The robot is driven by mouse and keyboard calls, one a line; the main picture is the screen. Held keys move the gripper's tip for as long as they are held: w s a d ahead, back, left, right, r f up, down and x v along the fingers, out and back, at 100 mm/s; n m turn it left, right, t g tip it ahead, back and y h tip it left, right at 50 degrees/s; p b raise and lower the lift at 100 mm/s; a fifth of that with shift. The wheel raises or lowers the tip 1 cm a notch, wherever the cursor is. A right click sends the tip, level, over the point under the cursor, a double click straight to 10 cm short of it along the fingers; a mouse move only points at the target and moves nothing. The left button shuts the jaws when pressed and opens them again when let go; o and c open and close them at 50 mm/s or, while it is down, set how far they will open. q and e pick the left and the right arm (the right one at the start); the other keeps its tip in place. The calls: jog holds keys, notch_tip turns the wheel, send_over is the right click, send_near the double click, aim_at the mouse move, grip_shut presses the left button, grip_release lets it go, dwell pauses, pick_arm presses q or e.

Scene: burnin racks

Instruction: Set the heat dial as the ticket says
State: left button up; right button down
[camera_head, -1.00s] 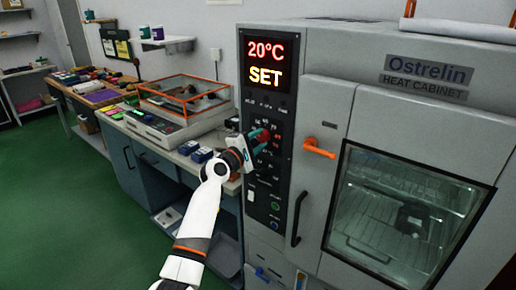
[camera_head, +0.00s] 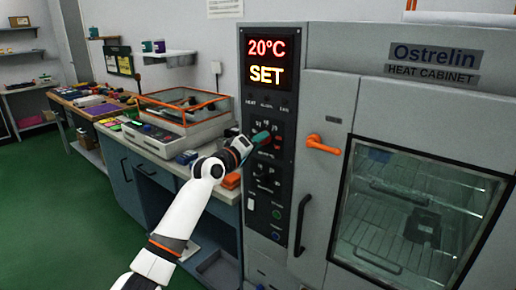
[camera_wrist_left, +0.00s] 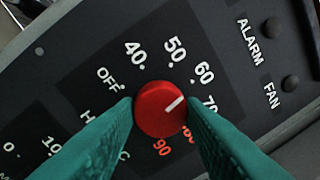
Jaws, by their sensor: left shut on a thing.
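The red heat dial (camera_wrist_left: 158,116) sits on a dark panel with a printed scale showing OFF, 40, 50, 60, 70 and red higher numbers. Its white pointer line aims up and right in the left wrist view, between 60 and 70. My left gripper (camera_wrist_left: 163,107) is shut on the dial, one teal finger on each side. In the head view the left gripper (camera_head: 267,139) meets the panel below the display (camera_head: 267,61), which reads 20°C SET. The ticket cannot be made out. My right gripper is not in view.
The heat cabinet (camera_head: 400,100) has an orange latch (camera_head: 323,145) and a glass window (camera_head: 415,205) right of the panel. A dark handle (camera_head: 301,223) stands below. A workbench (camera_head: 160,165) with an orange-edged clear case (camera_head: 182,104) is at the left.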

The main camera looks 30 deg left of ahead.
pick_arm(q)
jog(key=shift+f+m+b, duration=0.1)
jog(key=shift+m+b, duration=0.2)
jog(key=shift+m, duration=0.3)
jog(key=o, duration=1)
jog(key=s+a+b, duration=0.1)
jog(key=s, duration=1.1)
jog(key=shift+a+f, duration=0.2)
jog(key=shift+f, duration=0.15)
